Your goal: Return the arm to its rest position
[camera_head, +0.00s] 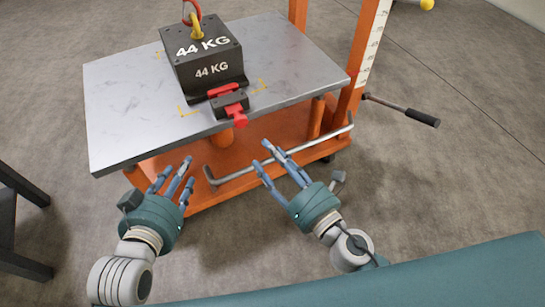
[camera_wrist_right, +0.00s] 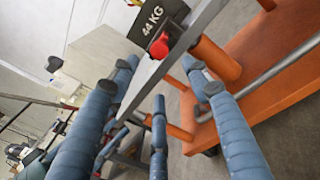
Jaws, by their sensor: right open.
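My left gripper (camera_head: 174,184) has its blue fingers spread and is empty, in front of the lift table's near left side. My right gripper (camera_head: 272,165) is open and empty, in front of the table's near edge, to the right of the left one. In the right wrist view its spread blue fingers (camera_wrist_right: 158,130) frame the table edge with nothing between them. Both hands are apart from the black 44 KG block (camera_head: 205,56), which stands on the metal tabletop (camera_head: 125,115).
A red and black clamp (camera_head: 230,103) sits at the tabletop's near edge. A grey bar handle (camera_head: 240,174) runs across the orange lower frame (camera_head: 222,155) close to both hands. A black-gripped lever (camera_head: 421,117) sticks out right. A dark stand (camera_head: 20,225) is at left. Floor at right is clear.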

